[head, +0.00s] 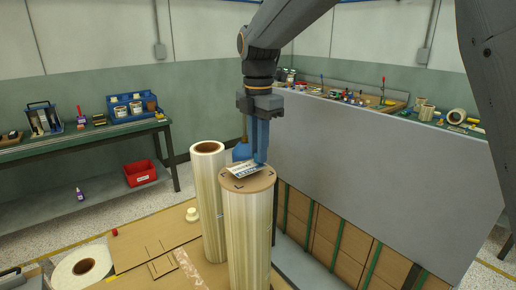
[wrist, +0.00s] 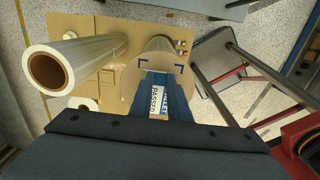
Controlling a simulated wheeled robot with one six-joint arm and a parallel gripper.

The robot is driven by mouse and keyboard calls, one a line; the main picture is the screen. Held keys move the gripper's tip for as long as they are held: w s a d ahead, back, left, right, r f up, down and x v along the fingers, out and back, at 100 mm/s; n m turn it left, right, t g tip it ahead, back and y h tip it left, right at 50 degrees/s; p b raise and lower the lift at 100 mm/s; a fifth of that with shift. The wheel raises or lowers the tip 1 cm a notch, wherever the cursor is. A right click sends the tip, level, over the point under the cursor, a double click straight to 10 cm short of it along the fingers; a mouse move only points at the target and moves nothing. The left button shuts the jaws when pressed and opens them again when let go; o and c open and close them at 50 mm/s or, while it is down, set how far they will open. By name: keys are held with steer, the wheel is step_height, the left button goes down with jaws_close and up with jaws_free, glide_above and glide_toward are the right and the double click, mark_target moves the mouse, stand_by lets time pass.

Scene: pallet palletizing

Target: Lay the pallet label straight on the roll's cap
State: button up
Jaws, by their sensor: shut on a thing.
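The stretch-film roll (head: 248,235) stands upright, with a round brown cap (head: 263,181) on top that has dark corner marks. The white and blue pallet label (head: 243,171) is at my gripper's blue fingertips (head: 251,160), over the cap. My gripper is shut on the label. In the wrist view the label (wrist: 158,103) shows printed words between the fingers, partly covered by them. Two dark corner marks on the cap (wrist: 157,68) show beyond the fingertips. I cannot tell whether the label touches the cap.
A grey panel (head: 380,165) rises on the right. A workbench (head: 90,137) and red bin (head: 140,173) are further left.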

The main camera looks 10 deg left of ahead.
steer(key=shift+f, duration=1)
stand_by(2.1)
stand_by(0.3)
steer(key=o, duration=0.9)
steer(key=shift+c, duration=0.6)
steer(key=shift+r+p, duration=0.15)
steer(key=shift+p, duration=0.15)
steer(key=shift+r+p, duration=2.55)
steer(key=shift+r, duration=0.85)
